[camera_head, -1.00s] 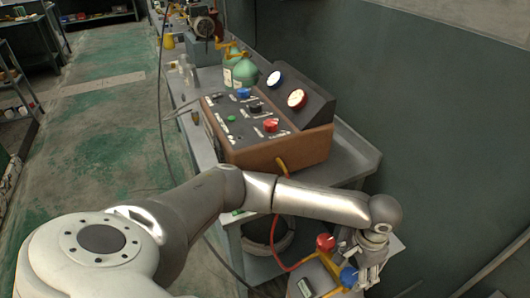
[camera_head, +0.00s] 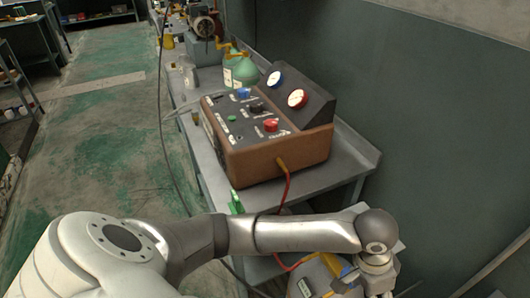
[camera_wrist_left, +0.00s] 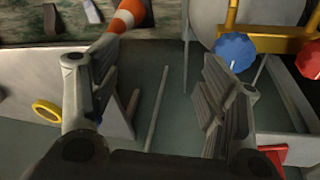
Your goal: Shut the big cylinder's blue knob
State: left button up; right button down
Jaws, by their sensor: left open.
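The blue knob (camera_wrist_left: 235,50) sits on a yellow valve piece (camera_wrist_left: 280,38) in the left wrist view, with a red knob (camera_wrist_left: 309,60) to its right. A grey rounded body (camera_wrist_left: 265,10), apparently the big cylinder, is behind them. My left gripper (camera_wrist_left: 158,75) is open and empty. The blue knob is outside the jaws, just beyond the right finger's tip. In the head view my left gripper (camera_head: 378,284) is at the bottom, right of the grey cylinder (camera_head: 312,274); my arm hides the red knob there. My right gripper is not in view.
A brown gauge box (camera_head: 275,152) stands on the grey bench (camera_head: 345,160), with a red hose (camera_head: 287,185) running down from it. The dark wall (camera_head: 440,130) is to the right. An orange-and-white striped thing (camera_wrist_left: 122,22) and a yellow ring (camera_wrist_left: 46,111) show in the wrist view.

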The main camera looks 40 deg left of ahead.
pick_arm(q)
jog(key=s+a+f+n+t+y, duration=0.1)
jog(key=s+a+f+n, duration=0.2)
jog(key=s+a, duration=0.45)
jog(key=s+a+f+n+t+y, duration=0.1)
jog(key=s+a+f+n+t, duration=0.2)
jog(key=s+a, duration=0.4)
notch_tip(320, 180, down, 23)
jog(key=s+a+g, duration=0.1)
jog(key=a+g, duration=0.1)
jog(key=shift+s+a+r+y, duration=0.15)
jog(key=shift+s+r+y, duration=0.05)
jog(key=shift+y, duration=0.1)
dwell(0.4)
dwell(0.4)
